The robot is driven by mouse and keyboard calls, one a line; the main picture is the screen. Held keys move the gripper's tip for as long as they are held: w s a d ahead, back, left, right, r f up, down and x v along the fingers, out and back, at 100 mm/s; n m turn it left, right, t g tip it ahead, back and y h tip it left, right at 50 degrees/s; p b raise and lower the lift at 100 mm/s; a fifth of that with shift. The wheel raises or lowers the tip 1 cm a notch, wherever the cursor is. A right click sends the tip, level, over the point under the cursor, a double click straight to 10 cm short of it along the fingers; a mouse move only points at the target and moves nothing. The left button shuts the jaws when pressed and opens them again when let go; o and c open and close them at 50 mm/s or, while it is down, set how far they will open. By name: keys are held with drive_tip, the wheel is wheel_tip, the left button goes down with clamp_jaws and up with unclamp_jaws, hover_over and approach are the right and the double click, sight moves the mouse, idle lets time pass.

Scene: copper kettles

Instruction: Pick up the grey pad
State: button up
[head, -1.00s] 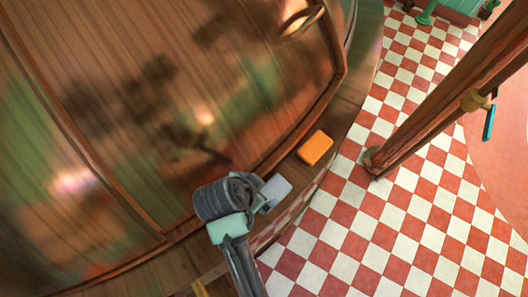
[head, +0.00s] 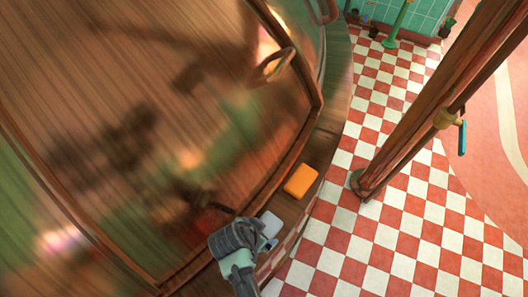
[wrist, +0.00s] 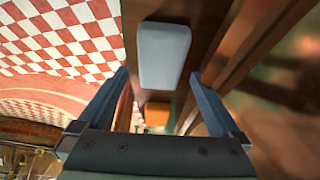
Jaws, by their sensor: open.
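The grey pad (head: 271,223) is a pale, rounded block on the narrow wooden ledge at the foot of the big copper kettle. My gripper (head: 268,244) is beside it at its lower edge in the head view and covers part of it. In the wrist view the grey pad (wrist: 163,55) shows whole, just past and between the two spread fingers (wrist: 158,76). The fingers are open with nothing between them. I cannot tell the gap in height between fingertips and pad.
An orange block (head: 301,181) lies farther along the same ledge; it also shows in the wrist view (wrist: 157,115). The curved copper kettle wall (head: 150,130) rises close beside the ledge. A wooden post (head: 410,125) stands on the checkered floor (head: 350,240) to the right.

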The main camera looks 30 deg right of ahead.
sight(263, 232)
drive_tip(key=shift+x, duration=1.8)
drive_tip(key=shift+a, duration=0.15)
drive_tip(key=c, duration=1.3)
drive_tip(key=shift+r, duration=0.1)
wheel_tip(263, 232, up, 10)
drive_tip(key=shift+f, duration=0.1)
